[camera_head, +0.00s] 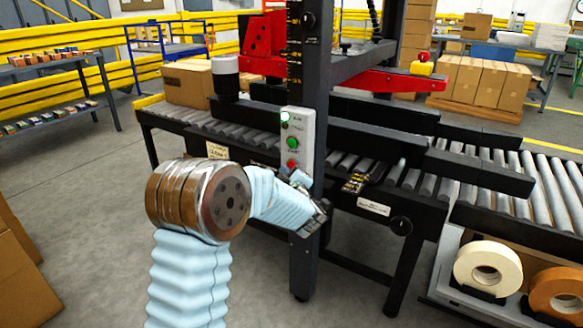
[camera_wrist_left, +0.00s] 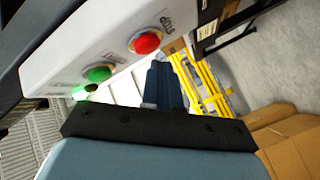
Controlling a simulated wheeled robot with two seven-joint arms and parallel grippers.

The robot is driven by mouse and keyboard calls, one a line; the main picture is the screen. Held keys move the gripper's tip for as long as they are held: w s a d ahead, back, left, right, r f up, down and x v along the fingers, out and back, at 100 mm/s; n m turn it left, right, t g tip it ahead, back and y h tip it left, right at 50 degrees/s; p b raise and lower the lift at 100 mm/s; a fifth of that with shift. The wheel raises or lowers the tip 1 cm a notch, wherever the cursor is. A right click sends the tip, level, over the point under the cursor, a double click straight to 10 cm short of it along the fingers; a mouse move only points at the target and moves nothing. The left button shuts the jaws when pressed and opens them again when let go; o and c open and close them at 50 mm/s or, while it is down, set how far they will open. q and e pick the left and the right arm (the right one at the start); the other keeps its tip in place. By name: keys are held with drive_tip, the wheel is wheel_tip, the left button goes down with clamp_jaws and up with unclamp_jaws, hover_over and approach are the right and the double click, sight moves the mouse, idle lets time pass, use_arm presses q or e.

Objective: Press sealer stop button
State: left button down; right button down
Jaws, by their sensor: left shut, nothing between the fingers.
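The sealer's grey control box (camera_head: 305,130) is mounted on the dark upright post. It carries a green button (camera_head: 292,143) and, below it, the red stop button (camera_head: 292,164). In the left wrist view the red button (camera_wrist_left: 146,42) shows whole at upper middle, with the green button (camera_wrist_left: 99,73) to its lower left. My left gripper (camera_head: 298,178) is just below the red button in the head view, partly hidden by its own wrist. In the wrist view its dark fingers (camera_wrist_left: 163,68) are shut and empty, close beside the red button; contact cannot be told. My right gripper is out of view.
The roller conveyor (camera_head: 205,126) runs behind the post, with a cardboard box (camera_head: 187,83) on it at left. Tape rolls (camera_head: 488,268) sit at lower right. Open floor (camera_head: 80,190) lies to the left.

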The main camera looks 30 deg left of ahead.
use_arm(q)
drive_tip(key=shift+w, duration=0.1)
drive_tip(key=shift+w, duration=0.35)
drive_tip(key=shift+w, duration=0.25)
idle(0.4)
drive_tip(key=shift+s+b, duration=0.35)
drive_tip(key=shift+s, duration=0.35)
drive_tip(key=s+b, duration=0.2)
drive_tip(key=s, duration=0.4)
drive_tip(key=shift+a, duration=0.2)
